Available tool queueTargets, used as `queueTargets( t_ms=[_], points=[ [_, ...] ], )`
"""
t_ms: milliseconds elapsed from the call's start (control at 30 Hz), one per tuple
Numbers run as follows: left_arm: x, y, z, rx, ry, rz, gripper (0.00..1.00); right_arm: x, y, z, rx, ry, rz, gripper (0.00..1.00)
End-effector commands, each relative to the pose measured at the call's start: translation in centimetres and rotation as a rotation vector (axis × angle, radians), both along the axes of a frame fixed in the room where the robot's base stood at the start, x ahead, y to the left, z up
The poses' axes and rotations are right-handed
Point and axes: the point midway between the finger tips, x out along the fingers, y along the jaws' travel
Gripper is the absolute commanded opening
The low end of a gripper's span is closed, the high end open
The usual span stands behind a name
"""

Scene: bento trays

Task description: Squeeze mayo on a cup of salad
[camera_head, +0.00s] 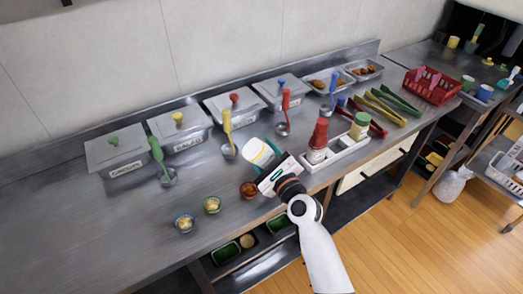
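My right gripper (268,178) comes in from the lower right, over the front part of the steel counter. A white bottle with a yellow patch and a green band (260,152), which looks like the mayo, is tilted at its fingers and appears gripped. The fingertips are partly hidden. Three small cups stand to the left of the gripper: a blue-rimmed cup with pale food (184,223), a green cup with pale food (212,204) and a reddish-brown cup (249,190), nearest the gripper. Which one holds salad is too small to tell. My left gripper is out of view.
Lidded steel containers (116,149) line the back, with coloured ladles (228,138) in front. A white caddy (346,149) holds a red bottle (318,140) and a green-lidded jar (360,125). Tongs (380,108) and a red basket (432,86) lie right. The counter's left is clear.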

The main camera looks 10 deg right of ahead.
Motion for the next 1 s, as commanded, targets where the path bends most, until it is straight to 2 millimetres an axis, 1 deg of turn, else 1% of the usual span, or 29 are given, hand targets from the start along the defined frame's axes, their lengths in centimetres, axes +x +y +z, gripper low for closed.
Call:
queueTargets(
  t_ms=[133, 467, 800, 1000],
  points=[
    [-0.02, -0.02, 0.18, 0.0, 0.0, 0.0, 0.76, -0.46, -0.14, 0.11, 0.001, -0.001, 0.0, 0.29],
    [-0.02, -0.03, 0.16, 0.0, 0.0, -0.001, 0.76, -0.48, -0.16, 0.1, 0.001, -0.002, 0.0, 0.29],
    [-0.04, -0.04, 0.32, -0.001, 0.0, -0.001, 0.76, 0.3, 0.12, 0.13, 0.0, -0.002, 0.0, 0.29],
    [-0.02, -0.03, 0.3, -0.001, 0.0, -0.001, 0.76, 0.31, 0.13, 0.09, 0.0, -0.001, 0.0, 0.29]
  ],
)
